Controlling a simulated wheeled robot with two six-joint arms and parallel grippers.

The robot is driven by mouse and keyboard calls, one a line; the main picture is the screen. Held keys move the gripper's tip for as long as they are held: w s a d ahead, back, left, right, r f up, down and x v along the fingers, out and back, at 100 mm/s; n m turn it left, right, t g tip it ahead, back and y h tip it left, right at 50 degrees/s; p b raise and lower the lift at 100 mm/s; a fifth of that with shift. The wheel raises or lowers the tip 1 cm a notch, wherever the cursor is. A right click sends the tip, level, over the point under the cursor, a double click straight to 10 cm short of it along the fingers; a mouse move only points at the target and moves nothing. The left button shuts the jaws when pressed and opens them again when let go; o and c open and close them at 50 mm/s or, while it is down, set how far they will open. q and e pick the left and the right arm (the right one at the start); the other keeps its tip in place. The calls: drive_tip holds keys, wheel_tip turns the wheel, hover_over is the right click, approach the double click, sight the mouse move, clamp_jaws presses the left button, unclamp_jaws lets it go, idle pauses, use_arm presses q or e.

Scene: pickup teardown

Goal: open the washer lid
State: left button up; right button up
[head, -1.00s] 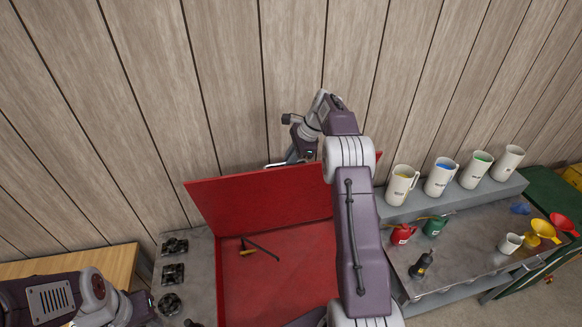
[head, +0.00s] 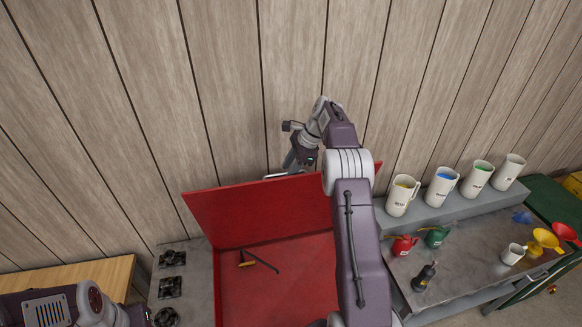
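The red washer lid (head: 255,216) stands raised, nearly upright, along the back of the red washer basin (head: 275,291). My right arm reaches over the basin and past the lid's top edge. My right gripper (head: 278,175) is behind that edge, close to the wall. Its fingers are small and partly hidden by the lid, so I cannot tell whether they touch it or are open. My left arm shows at the lower left, away from the lid, and its gripper is out of the picture.
A dark-headed tool (head: 262,261) lies in the basin. Black parts (head: 171,287) sit on the grey surface to its left. At right, a grey bench (head: 460,255) holds several white jugs (head: 440,187), oil cans (head: 402,245) and funnels (head: 546,240). The plank wall (head: 230,90) is close behind.

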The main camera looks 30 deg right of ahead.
drive_tip(key=v, duration=0.5)
drive_tip(key=shift+r, duration=0.1)
drive_tip(key=shift+d+r, duration=0.2)
drive_tip(key=shift+r, duration=0.1)
drive_tip(key=shift+d, duration=0.15)
drive_tip(key=shift+s+r, duration=0.1)
